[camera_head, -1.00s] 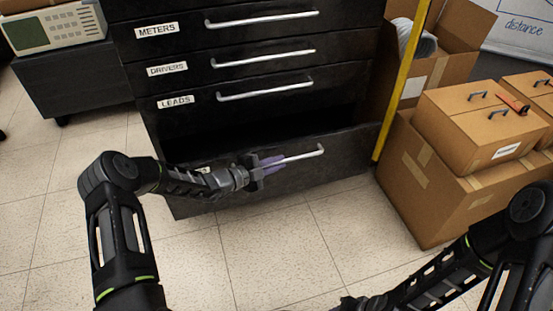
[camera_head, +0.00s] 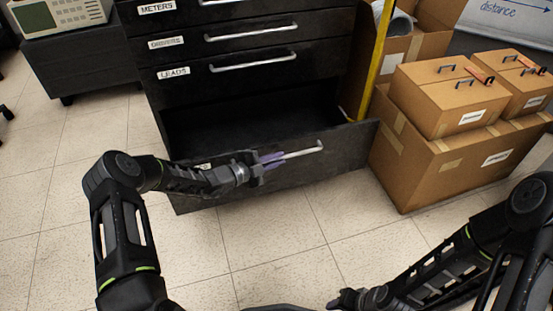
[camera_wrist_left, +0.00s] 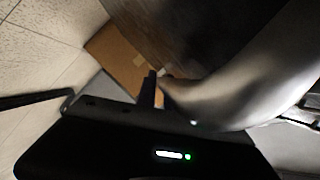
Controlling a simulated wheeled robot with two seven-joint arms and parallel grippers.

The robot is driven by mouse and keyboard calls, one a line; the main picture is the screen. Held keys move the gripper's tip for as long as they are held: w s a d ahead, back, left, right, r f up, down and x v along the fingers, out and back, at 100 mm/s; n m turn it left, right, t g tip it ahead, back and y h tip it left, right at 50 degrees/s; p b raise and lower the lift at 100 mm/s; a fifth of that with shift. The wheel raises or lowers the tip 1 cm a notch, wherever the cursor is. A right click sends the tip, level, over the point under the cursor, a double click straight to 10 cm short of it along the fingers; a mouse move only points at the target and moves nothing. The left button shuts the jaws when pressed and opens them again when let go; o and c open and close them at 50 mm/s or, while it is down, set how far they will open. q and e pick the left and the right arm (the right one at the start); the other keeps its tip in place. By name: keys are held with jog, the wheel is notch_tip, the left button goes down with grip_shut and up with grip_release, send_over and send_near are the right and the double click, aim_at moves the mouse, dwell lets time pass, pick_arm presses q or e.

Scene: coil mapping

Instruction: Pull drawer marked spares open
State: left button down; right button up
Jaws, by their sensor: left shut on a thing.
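The bottom drawer (camera_head: 335,160) of the black cabinet stands partly open, and the dark space behind its front shows in the head view. Its label is mostly hidden behind my left arm, so I cannot read it. My left gripper (camera_head: 268,168) is shut on the left part of the silver drawer handle (camera_head: 305,152). In the left wrist view a large blurred pale shape fills the right side, and the grip is unclear there. My right gripper (camera_head: 345,300) is low in the head view, away from the cabinet, and its jaws are too small and dark to read.
Drawers labelled METERS, DRIVERS (camera_head: 167,43) and LEADS (camera_head: 173,73) are shut above. Cardboard boxes (camera_head: 425,165) stand close to the right of the open drawer, by a yellow post (camera_head: 377,60). The tiled floor (camera_head: 200,255) before the drawer is clear.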

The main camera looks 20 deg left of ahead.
pick_arm(q)
jog(key=c, duration=1.5)
grip_release()
jog(key=shift+o, duration=0.2)
jog(key=shift+s+a+r, duration=0.2)
jog(key=shift+s+a, duration=0.15)
jog(key=shift+a, duration=0.05)
jog(key=p+v, duration=0.2)
jog(key=v, duration=0.4)
jog(key=shift+s+a, duration=0.15)
jog(key=shift+s, duration=0.15)
